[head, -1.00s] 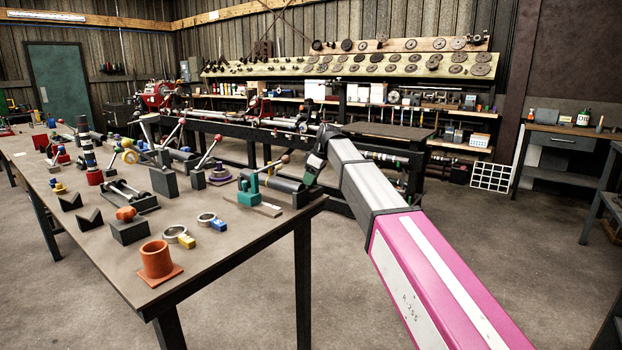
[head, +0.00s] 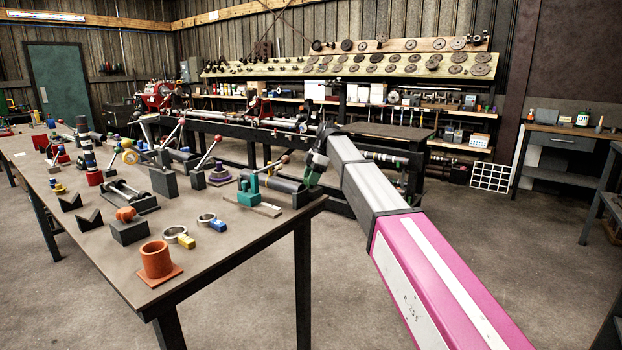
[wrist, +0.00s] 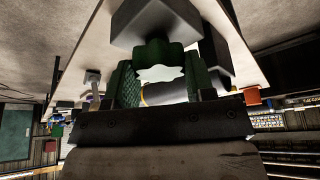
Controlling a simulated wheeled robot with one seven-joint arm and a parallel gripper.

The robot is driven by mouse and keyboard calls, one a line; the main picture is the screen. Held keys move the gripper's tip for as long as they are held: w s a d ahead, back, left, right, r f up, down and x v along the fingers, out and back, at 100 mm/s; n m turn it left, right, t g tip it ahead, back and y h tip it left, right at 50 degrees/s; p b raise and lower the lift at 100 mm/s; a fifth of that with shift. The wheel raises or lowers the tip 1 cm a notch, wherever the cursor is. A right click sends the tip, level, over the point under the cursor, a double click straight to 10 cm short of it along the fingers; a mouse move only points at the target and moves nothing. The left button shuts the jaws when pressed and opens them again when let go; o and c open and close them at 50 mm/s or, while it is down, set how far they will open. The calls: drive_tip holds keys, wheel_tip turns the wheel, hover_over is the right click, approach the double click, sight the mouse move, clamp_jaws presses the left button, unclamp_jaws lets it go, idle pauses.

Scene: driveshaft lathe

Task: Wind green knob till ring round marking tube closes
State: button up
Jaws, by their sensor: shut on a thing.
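In the wrist view a dark green lobed knob (wrist: 158,55) sits between the two textured green fingers of my gripper (wrist: 160,84). The gripper is shut on the knob. In the head view my gripper (head: 314,176) is at the right end of the bench, beside a dark grey tube (head: 284,184) lying there. The knob is hidden in the head view. A grey cylinder (wrist: 163,94) shows behind the knob in the wrist view. I cannot make out the ring round the marking tube or its gap.
A teal clamp (head: 249,192) stands on the bench just left of the tube. Two metal rings, an orange cup (head: 156,259) and several fixtures lie further left.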

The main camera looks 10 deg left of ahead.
idle(0.4)
drive_tip(key=o, duration=0.9)
drive_tip(key=shift+r, duration=0.1)
drive_tip(key=v, duration=1)
drive_tip(key=shift+w+d+r, duration=0.1)
drive_tip(key=shift+d+r, duration=0.05)
drive_tip(key=shift+r, duration=0.15)
